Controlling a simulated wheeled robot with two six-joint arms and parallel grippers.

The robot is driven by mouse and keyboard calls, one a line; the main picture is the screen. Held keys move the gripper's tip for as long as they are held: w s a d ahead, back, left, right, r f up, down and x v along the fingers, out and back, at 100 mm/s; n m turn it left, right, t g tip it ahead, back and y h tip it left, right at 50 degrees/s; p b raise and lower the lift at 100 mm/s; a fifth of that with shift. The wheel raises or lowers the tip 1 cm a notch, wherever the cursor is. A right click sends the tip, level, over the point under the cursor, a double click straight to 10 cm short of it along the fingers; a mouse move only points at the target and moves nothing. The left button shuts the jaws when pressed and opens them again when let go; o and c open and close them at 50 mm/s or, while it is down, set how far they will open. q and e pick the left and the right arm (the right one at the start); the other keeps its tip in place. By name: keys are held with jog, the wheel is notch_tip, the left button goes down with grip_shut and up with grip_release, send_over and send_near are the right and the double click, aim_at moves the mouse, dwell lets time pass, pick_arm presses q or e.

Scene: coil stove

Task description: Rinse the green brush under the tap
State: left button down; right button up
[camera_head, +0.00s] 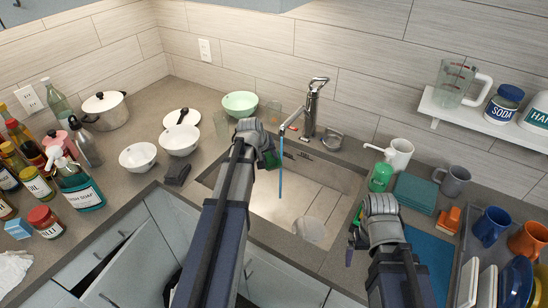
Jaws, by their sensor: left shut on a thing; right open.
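The tap (310,108) stands behind the sink, and a blue stream of water (281,172) falls from its spout into the basin. My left gripper (268,150) is over the left part of the sink, just left of the stream. It is shut on the green brush (271,159), which is mostly hidden behind the gripper; only a small green part shows. I cannot tell whether the water touches the brush. My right gripper (357,230) is open over the counter at the sink's right edge.
The sink basin (318,199) holds a pale round item (307,229). Bowls (180,139) and glasses stand left and behind the sink. A green container (381,177), white pitcher (399,154), teal stack (415,193) and mugs crowd the right. Bottles fill the far left.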

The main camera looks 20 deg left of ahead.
pick_arm(q)
jog(key=s, duration=0.6)
jog(key=shift+s+a, duration=0.2)
jog(key=shift+a, duration=0.1)
pick_arm(e)
jog(key=shift+r, duration=0.1)
dwell(1.2)
jog(key=shift+r+p, duration=0.85)
jog(key=shift+p, duration=0.1)
pick_arm(q)
jog(key=s+r+p, duration=0.2)
jog(key=s+r, duration=0.2)
jog(key=s, duration=0.1)
jog(key=shift+a, duration=0.25)
pick_arm(e)
notch_tip(320, 180, up, 2)
jog(key=shift+r, duration=0.1)
jog(key=shift+c, duration=0.3)
